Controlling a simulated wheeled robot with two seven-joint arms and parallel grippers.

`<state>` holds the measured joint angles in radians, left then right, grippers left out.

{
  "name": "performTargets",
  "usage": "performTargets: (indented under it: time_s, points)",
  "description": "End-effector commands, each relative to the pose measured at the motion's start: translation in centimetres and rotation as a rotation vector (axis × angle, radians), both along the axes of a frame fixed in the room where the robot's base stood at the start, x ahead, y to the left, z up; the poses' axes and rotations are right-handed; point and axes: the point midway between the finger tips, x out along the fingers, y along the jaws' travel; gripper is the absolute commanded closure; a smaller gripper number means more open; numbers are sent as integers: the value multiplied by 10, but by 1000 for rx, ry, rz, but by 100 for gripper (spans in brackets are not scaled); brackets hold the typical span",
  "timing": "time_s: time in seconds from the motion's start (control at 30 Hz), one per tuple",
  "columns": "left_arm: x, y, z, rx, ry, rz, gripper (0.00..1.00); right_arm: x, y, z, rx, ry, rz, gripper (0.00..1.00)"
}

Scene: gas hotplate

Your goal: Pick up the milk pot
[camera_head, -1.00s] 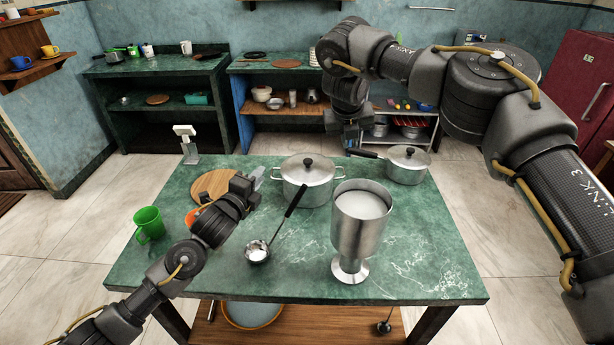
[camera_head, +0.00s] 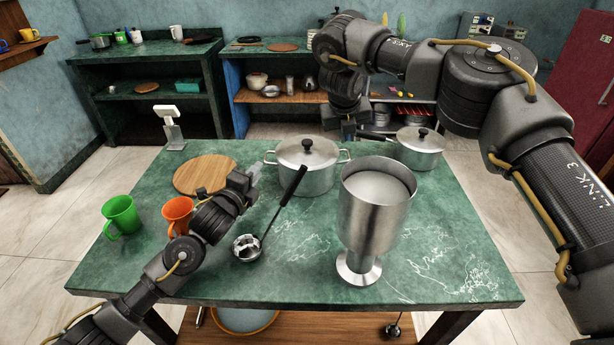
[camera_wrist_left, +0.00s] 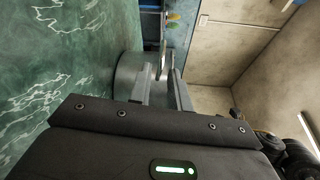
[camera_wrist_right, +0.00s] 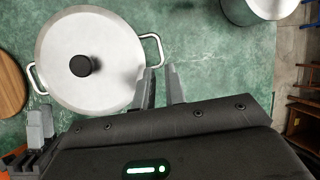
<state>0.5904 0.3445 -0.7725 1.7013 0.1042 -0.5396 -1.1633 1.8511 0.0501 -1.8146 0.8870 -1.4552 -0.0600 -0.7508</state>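Two lidded metal pots stand on the green table; which one is the milk pot is not labelled. My left gripper (camera_head: 252,172) is open and empty, left of the two-handled pot, which shows ahead (camera_wrist_left: 128,75).
A tall metal goblet-shaped vessel (camera_head: 372,225) stands at front right. A ladle (camera_head: 247,248) lies front centre, its handle rising right. A round wooden board (camera_head: 205,174), orange cup (camera_head: 178,214), green mug (camera_head: 122,216) and white-topped scale (camera_head: 170,125) are at left.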

Motion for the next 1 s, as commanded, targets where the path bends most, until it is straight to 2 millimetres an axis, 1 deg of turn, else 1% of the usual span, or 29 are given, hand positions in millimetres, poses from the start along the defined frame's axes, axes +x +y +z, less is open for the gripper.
performTargets:
  time_s: [0.27,0.43,0.57,0.8,1.0]
  points:
    - [0,0,1,0,0,0,81,0,0,1,0,0,0,87]
    - [7,-3,1,0,-1,0,81,4,-1,-9,3,1,0,87]
    - [19,-8,0,0,-1,1,81,10,-6,-28,3,5,-3,87]
    - [46,-20,-2,-1,-1,1,81,26,-14,-65,1,2,-2,87]
    - [62,-27,-4,0,0,1,81,36,-19,-87,1,2,-2,87]
